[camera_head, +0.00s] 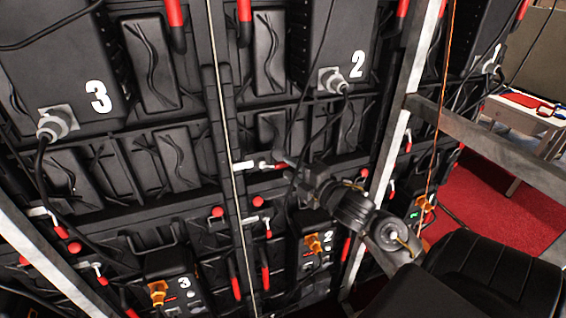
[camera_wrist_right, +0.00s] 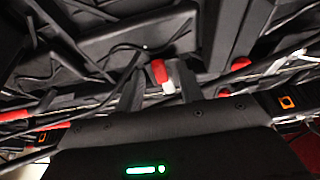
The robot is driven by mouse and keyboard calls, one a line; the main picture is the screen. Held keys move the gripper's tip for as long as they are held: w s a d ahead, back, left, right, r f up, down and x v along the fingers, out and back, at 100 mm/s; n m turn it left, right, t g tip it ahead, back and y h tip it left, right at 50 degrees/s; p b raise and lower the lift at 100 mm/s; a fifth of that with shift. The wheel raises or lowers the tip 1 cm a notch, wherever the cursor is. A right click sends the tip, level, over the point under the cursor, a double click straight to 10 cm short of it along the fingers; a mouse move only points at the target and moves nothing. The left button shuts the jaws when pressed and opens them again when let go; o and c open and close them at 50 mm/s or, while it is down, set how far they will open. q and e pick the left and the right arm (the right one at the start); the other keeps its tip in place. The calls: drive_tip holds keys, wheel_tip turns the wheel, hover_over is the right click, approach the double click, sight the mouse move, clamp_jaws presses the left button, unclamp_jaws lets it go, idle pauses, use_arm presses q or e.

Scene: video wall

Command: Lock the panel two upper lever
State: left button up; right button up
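The panel two upper lever (camera_head: 258,165) is a white bar with a red tip, lying roughly level on the black panel in the head view. My right gripper (camera_head: 287,162) is just right of it, near the red end. In the right wrist view a red-and-white lever end (camera_wrist_right: 160,74) shows between the spread fingers of my right gripper (camera_wrist_right: 163,88). The fingers look open, and I cannot tell whether either touches the lever. A lower white lever (camera_head: 250,219) sits beneath, with red knobs around it. My left gripper is not in view.
Metal posts (camera_head: 403,95) and thin cords cross in front of the wall. A white table (camera_head: 520,118) stands on red carpet (camera_head: 490,200) at right.

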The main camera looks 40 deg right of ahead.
sight(285, 166)
drive_tip(key=shift+w+a+p, duration=0.2)
drive_tip(key=shift+w+p, duration=0.1)
drive_tip(key=shift+w, duration=1.4)
clamp_jaws()
